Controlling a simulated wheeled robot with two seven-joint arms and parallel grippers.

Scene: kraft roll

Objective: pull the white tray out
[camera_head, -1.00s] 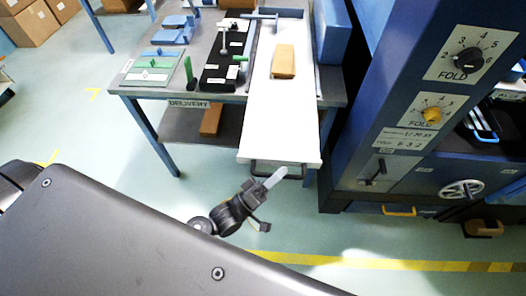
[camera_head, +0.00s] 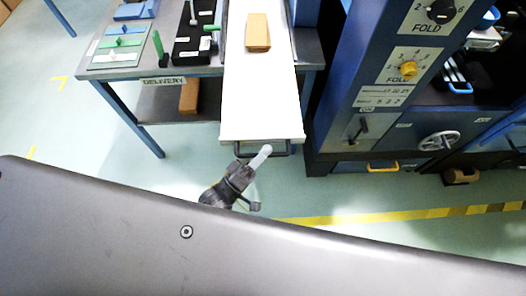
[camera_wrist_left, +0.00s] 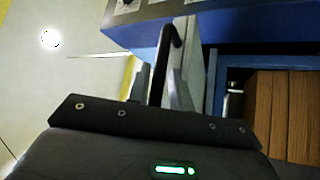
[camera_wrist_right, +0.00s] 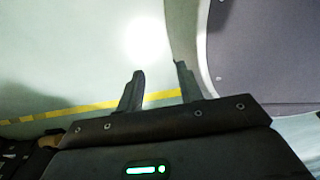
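The white tray (camera_head: 262,104) lies lengthwise on the delivery table, its near end sticking out past the table's front edge. A dark bar handle (camera_head: 280,152) is fixed at that near end. My left gripper (camera_head: 262,153) is at the handle. In the left wrist view the black handle bar (camera_wrist_left: 170,50) runs between its two fingers (camera_wrist_left: 159,78), which look closed on it; the exact contact is hard to see. My right gripper (camera_wrist_right: 159,72) shows only in its own wrist view, open and empty above the floor.
A brown kraft block (camera_head: 258,33) lies on the tray. Left of it, a black board (camera_head: 190,50) and green and blue pads share the table. A blue machine cabinet (camera_head: 333,120) stands close at the right. The floor in front is clear, with a yellow stripe (camera_head: 400,215).

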